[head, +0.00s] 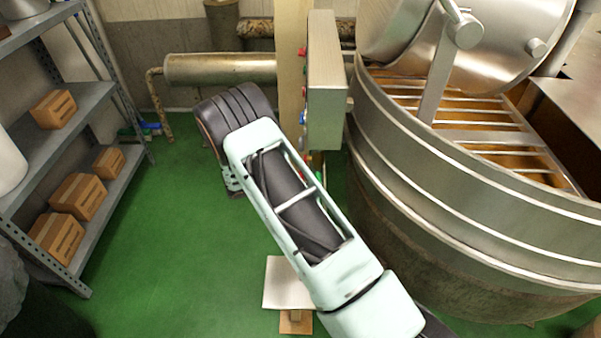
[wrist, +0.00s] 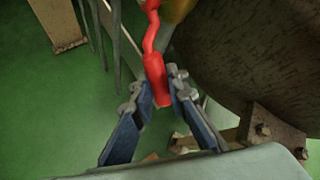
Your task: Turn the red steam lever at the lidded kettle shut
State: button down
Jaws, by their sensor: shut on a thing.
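The red steam lever (wrist: 155,72) shows in the wrist view as a bent red handle, its lower end between the fingertips of my gripper (wrist: 158,91). My gripper is shut on this handle end. The top of the lever meets a yellowish part at the upper edge. In the head view my arm covers my gripper and most of the lever; a small bit of red shows beside the arm. The large steel kettle (head: 420,185) stands at right in the head view; its dark, stained side (wrist: 245,60) fills the upper right of the wrist view.
A grey control box (head: 327,85) on a post stands beside the kettle, above my arm. A shelf with several cardboard boxes (head: 80,195) is at left. A steel pipe (head: 220,69) runs along the back wall. Green floor between shelf and arm is clear.

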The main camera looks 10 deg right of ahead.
jog(key=shift+s+a+r+n+g+y+p, duration=0.15)
jog(key=shift+s+r+g+y+p, duration=0.1)
jog(key=shift+r+g+p, duration=0.3)
jog(key=shift+s+d+r+n+g+y+p, duration=0.15)
jog(key=shift+s+r+g+p, duration=0.2)
jog(key=shift+p, duration=0.35)
jog(key=shift+s+a+r+n+g+y+p, duration=0.1)
jog(key=shift+s+r+n+g+y+p, duration=0.1)
jog(key=shift+r+g+p, duration=0.25)
jog(key=shift+s+a+r+n+g+y+p, duration=0.1)
jog(key=shift+r+n+g+p, duration=0.1)
jog(key=shift+g+p, duration=0.4)
jog(key=shift+s+a+r+n+g, duration=0.1)
jog(key=shift+r+n+g, duration=0.2)
jog(key=shift+r+g, duration=0.45)
jog(key=shift+s+r+n+g+y, duration=0.1)
jog(key=shift+r+n+g+y, duration=0.2)
jog(key=shift+r+g, duration=0.45)
jog(key=shift+f, duration=0.2)
jog(key=c, duration=2.2)
grip_release()
jog(key=shift+o, duration=0.2)
jog(key=shift+r, duration=0.1)
